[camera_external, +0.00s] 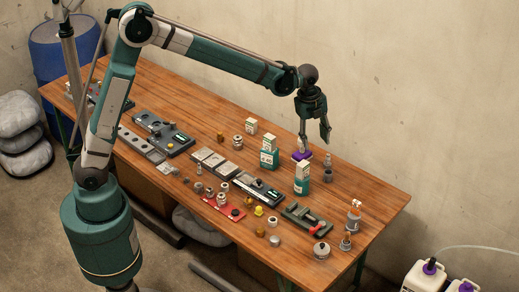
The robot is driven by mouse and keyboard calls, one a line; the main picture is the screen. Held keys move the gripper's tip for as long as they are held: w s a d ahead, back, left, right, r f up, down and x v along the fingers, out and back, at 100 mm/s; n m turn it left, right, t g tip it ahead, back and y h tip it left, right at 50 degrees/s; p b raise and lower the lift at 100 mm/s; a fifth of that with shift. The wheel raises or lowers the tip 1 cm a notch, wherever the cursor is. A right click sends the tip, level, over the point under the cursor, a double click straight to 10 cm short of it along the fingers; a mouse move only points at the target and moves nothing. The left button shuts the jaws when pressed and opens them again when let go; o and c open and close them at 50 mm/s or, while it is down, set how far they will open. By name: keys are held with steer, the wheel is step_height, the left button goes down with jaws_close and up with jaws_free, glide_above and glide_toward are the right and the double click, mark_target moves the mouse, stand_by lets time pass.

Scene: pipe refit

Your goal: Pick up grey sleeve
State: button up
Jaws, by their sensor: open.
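My gripper (315,139) is open and points down above the far right part of the table. No object shows between its fingers. Several small grey fittings are in view, too small to tell for sure which is the grey sleeve. A dark grey cylindrical piece (327,175) stands just below and right of my gripper. Another grey fitting (238,142) stands to the left, near green-and-white boxes. More grey ring-like pieces (222,199) sit near the middle front, by a red plate.
The wooden table (370,190) is crowded. A purple item (301,155) and green-and-white boxes (302,178) stand close below my gripper. The table's right end is mostly clear.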

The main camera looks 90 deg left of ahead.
steer(key=w+a+f+m+g, duration=0.1)
steer(key=w+a+f, duration=0.2)
steer(key=f, duration=0.2)
steer(key=w+a+f+m, duration=0.1)
steer(key=w+a+f, duration=0.2)
steer(key=f, duration=0.1)
steer(key=m+g, duration=0.1)
steer(key=m, duration=0.2)
glide_toward(328, 176)
steer(key=shift+w+a+f, duration=0.1)
steer(key=shift+a+f, duration=0.65)
steer(key=shift+a, duration=0.15)
steer(key=shift+w+a+f, duration=0.1)
steer(key=shift+a+f, duration=0.1)
steer(key=shift+f, duration=0.35)
steer(key=shift+f, duration=1.25)
steer(key=shift+f, duration=0.1)
steer(key=shift+f, duration=2.5)
